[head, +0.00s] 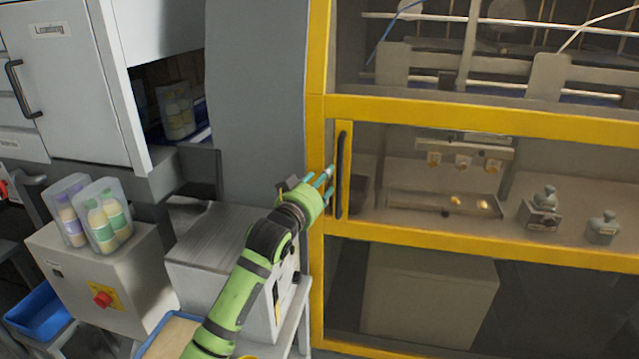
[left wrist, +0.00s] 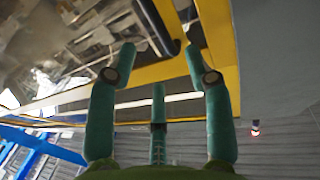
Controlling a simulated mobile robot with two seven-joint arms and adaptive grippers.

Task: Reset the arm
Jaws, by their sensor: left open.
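My left gripper (head: 325,179) is at the end of the green arm, at the left edge of the yellow-framed door, close to its dark handle (head: 343,174). In the left wrist view the teal fingers of the gripper (left wrist: 158,75) are spread apart with nothing between them. The handle (left wrist: 155,25) shows there just beyond the fingertips, and I cannot tell whether any finger touches it. The door's yellow frame (head: 480,120) looks closed. My right gripper is not in either view.
Behind the door panel are a tray (head: 440,204) and small grey fixtures (head: 543,210). At left, two clear packs of bottles (head: 105,218) stand on a box with a red button (head: 102,299). A grey metal box (head: 215,250) stands below my left forearm. A blue bin (head: 42,312) is at lower left.

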